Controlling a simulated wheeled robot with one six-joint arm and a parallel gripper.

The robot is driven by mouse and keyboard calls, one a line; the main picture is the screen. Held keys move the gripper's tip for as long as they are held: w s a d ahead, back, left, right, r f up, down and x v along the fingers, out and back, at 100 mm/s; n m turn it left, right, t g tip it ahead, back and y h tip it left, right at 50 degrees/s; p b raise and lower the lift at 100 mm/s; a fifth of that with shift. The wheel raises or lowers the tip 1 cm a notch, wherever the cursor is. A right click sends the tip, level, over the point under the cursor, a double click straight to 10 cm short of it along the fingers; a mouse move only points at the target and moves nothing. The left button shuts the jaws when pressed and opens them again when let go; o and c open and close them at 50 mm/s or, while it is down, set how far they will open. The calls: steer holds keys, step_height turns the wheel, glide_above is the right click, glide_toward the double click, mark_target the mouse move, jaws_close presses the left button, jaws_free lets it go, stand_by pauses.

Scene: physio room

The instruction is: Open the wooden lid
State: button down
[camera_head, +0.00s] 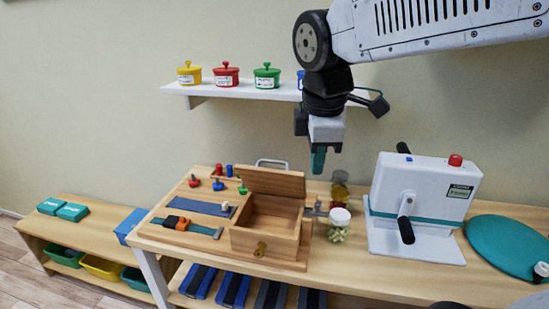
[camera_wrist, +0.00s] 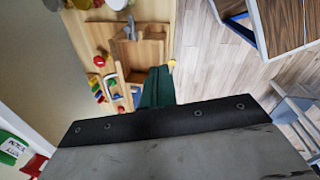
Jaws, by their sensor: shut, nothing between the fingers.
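The wooden box (camera_head: 264,238) stands on the workbench in the head view, with a brass fitting on its front. Its wooden lid (camera_head: 274,181) is raised at the back of the box, so the empty-looking inside shows. My gripper (camera_head: 319,160) hangs above and to the right of the lid, apart from it, with its teal fingers pointing down. The fingers are shut with nothing between them. They also show in the wrist view (camera_wrist: 158,88), over the bench and floor; there I cannot clearly tell the lid from the other wood.
A jar with a white cap (camera_head: 338,228) stands close to the box's right side. A white crank machine (camera_head: 420,200) stands further right, beside a teal disc (camera_head: 508,245). Strap boards and coloured knobs lie left of the box. A wall shelf (camera_head: 240,92) carries coloured pots.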

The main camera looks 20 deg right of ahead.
mark_target(274, 176)
steer(key=w+a+r+n, duration=0.1)
steer(key=w+a+n, duration=0.2)
steer(key=w+n, duration=1.15)
steer(key=shift+n+t+h, duration=0.25)
steer(key=shift+t+h, duration=0.05)
steer(key=shift+h, duration=0.1)
steer(key=x, duration=0.6)
steer(key=w+x, duration=0.1)
steer(key=x, duration=0.3)
steer(key=shift+a+r, duration=0.1)
steer(key=shift+a, duration=0.1)
steer(key=shift+w, duration=0.1)
